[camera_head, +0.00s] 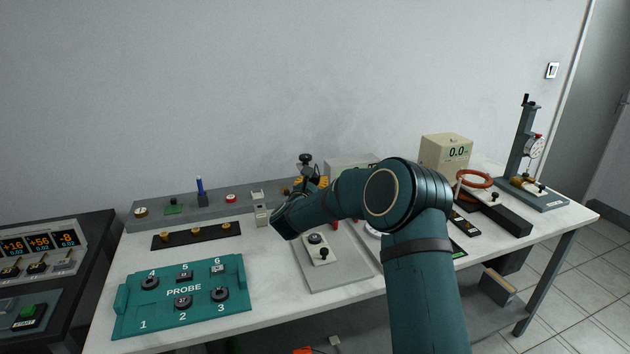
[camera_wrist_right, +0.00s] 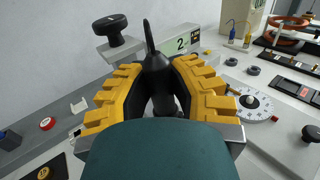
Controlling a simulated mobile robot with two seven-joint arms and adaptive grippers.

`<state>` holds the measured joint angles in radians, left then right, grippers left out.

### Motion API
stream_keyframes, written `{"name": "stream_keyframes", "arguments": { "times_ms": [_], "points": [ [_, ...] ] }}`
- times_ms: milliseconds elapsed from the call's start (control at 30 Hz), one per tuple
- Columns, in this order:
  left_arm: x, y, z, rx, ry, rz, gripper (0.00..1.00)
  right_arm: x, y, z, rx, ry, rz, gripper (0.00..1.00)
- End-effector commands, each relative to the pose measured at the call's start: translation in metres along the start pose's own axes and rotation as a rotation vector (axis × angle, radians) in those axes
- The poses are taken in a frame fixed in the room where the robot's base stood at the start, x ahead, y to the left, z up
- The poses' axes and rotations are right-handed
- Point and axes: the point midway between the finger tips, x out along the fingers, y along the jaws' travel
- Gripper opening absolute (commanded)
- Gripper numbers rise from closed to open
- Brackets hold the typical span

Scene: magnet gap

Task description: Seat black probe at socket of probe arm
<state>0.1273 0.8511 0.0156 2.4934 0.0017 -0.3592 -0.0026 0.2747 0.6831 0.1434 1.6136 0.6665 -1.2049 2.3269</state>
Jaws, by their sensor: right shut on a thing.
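My right gripper (camera_wrist_right: 157,90) has yellow ridged fingers, shut on the black probe (camera_wrist_right: 153,72) in the right wrist view. The probe's thin tip points up and away from the gripper. Just beyond it is a pale grey horizontal bar with a black knob (camera_wrist_right: 118,38), apparently the probe arm (camera_wrist_right: 133,43). The probe's tip overlaps this bar in the picture; I cannot tell whether they touch, and the socket is not clearly visible. In the head view my right arm hides most of the gripper; only a bit of yellow finger (camera_head: 319,182) shows by the black knob (camera_head: 306,159).
A teal PROBE board (camera_head: 183,296) with numbered places holds several dark round pieces. A grey rail (camera_head: 158,221) with small parts runs along the back.

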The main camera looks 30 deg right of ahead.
Motion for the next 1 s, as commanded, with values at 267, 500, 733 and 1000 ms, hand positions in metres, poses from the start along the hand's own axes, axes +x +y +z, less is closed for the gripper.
{"name": "stream_keyframes", "arguments": {
  "times_ms": [267, 500, 733, 1000],
  "points": [
    [0.000, 0.000, 0.000, 0.000, 0.000, 0.000, 0.00, 0.000, 0.000, -0.008, -0.001, 0.000, 0.000, 0.00],
    [0.000, 0.000, 0.000, 0.000, 0.000, 0.000, 0.00, 0.000, 0.000, -0.014, -0.001, 0.000, -0.001, 0.00],
    [0.000, 0.000, 0.000, 0.000, 0.000, 0.000, 0.00, 0.000, 0.000, -0.021, 0.000, 0.000, -0.001, 0.00],
    [0.000, 0.000, 0.000, 0.000, 0.000, 0.000, 0.00, 0.000, 0.000, -0.028, -0.001, 0.000, 0.000, 0.00]
  ]
}}
